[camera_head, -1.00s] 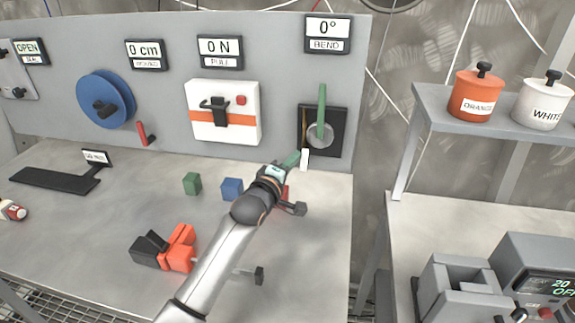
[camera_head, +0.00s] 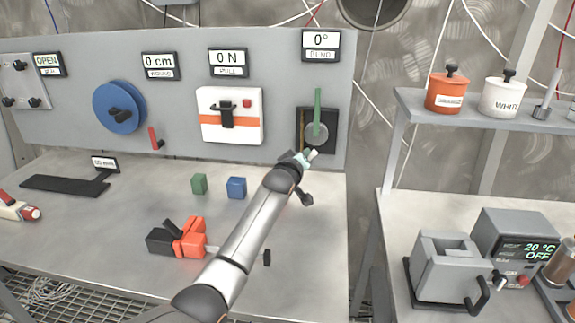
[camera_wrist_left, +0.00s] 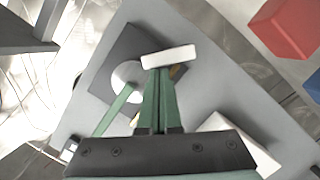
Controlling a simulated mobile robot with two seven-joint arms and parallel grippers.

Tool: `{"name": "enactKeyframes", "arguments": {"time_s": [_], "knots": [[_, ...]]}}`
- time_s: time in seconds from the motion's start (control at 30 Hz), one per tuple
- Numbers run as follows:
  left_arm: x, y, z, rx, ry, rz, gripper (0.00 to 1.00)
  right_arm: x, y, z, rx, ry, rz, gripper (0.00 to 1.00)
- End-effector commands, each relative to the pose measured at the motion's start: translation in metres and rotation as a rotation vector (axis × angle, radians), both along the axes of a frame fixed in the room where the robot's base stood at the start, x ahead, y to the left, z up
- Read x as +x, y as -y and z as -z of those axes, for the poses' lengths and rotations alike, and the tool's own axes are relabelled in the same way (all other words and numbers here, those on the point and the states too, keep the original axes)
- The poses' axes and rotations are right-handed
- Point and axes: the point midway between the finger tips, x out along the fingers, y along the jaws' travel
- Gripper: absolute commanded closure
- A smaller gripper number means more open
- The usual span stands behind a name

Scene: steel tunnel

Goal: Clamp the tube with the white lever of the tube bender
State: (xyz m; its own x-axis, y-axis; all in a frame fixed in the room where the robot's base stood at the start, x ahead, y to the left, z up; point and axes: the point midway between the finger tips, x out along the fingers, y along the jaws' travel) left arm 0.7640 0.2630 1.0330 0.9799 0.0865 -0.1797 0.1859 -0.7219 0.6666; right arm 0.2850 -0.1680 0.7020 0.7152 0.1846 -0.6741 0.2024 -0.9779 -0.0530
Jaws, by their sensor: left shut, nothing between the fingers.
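The tube bender (camera_head: 331,122) is a dark square plate on the grey panel, with a pale round disc and an upright green handle (camera_head: 317,98). A brass-coloured tube (camera_head: 301,124) shows at the plate's left side. The white lever (camera_head: 313,154) is at the plate's lower edge and looks tilted. In the left wrist view the white lever (camera_wrist_left: 168,57) lies across the tips of my left gripper (camera_wrist_left: 157,72), whose green fingers are together with nothing between them. The fingertips appear to touch the lever. They hide part of the tube. My right gripper is out of view.
Blue (camera_head: 236,188) and green (camera_head: 199,184) blocks stand on the bench (camera_head: 120,235) left of my arm. A red and black tool (camera_head: 182,239) lies nearer. A white box (camera_head: 229,135) and a blue wheel (camera_head: 119,107) are on the panel.

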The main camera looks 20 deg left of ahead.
Motion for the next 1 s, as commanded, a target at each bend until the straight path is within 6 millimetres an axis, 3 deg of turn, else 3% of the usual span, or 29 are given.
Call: {"name": "enactKeyframes", "arguments": {"time_s": [0.63, 1.0], "knots": [[0.009, 0.019, 0.015, 0.559, -0.145, 0.0, 1.0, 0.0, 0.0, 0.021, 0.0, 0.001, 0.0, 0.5], [0.009, 0.015, 0.003, 0.554, -0.143, -0.002, 1.0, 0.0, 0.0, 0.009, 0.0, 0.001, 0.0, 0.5]]}}
